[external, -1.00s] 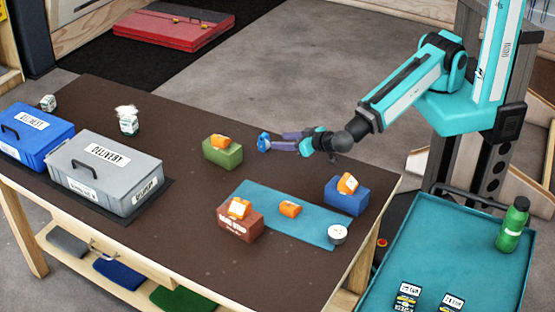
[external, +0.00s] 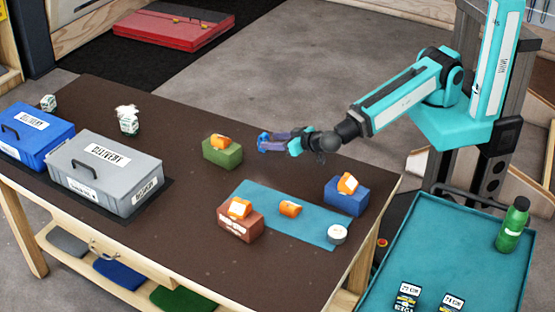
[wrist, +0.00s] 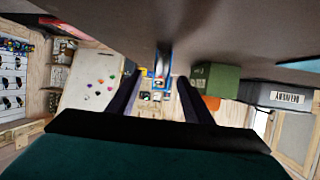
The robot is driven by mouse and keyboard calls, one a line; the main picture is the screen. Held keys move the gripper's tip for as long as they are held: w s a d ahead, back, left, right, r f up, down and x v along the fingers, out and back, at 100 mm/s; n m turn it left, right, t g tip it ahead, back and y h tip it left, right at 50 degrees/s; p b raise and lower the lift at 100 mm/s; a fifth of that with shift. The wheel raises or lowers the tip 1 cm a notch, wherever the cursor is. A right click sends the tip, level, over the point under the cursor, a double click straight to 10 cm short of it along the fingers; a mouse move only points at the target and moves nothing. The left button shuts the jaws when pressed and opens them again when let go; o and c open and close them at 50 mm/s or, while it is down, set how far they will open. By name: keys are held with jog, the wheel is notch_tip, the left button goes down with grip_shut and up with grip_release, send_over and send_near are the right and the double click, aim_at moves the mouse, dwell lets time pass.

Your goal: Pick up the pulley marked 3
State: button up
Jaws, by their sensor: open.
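A small blue object (external: 264,142), possibly a pulley, stands on the brown table to the right of the green block. In the wrist view it shows as a blue piece with a grey upper part (wrist: 162,68), between and beyond my fingers. Its marking cannot be read. My gripper (external: 272,143) is open, low over the table, its fingers pointing left at the blue object. Orange pieces, possibly pulleys, sit on the green block (external: 220,141), red block (external: 239,207) and blue block (external: 347,184). Another lies on the teal mat (external: 290,208). No number is legible.
The green block (external: 222,155) stands close left of my gripper and at right in the wrist view (wrist: 215,79). A grey case (external: 105,170) and blue case (external: 35,130) are at the left. A round white item (external: 337,234) is on the mat's corner.

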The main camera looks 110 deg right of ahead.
aim_at(268, 140)
jog(key=shift+b+x, duration=1.5)
jog(key=shift+b, duration=0.1)
jog(key=shift+w+d+f+b, duration=0.1)
jog(key=shift+w+d+b, duration=0.1)
jog(key=shift+d+b, duration=0.1)
jog(key=shift+p+x, duration=0.7)
jog(key=shift+x, duration=0.2)
jog(key=shift+p+x, duration=0.65)
jog(key=shift+x, duration=1.05)
jog(key=shift+w+a, duration=0.15)
jog(key=c, duration=1.2)
jog(key=shift+o, duration=0.2)
jog(key=shift+r, duration=0.2)
notch_tip(268, 140, up, 10)
jog(key=b, duration=0.2)
jog(key=shift+f+b, duration=0.2)
jog(key=shift+b, duration=0.1)
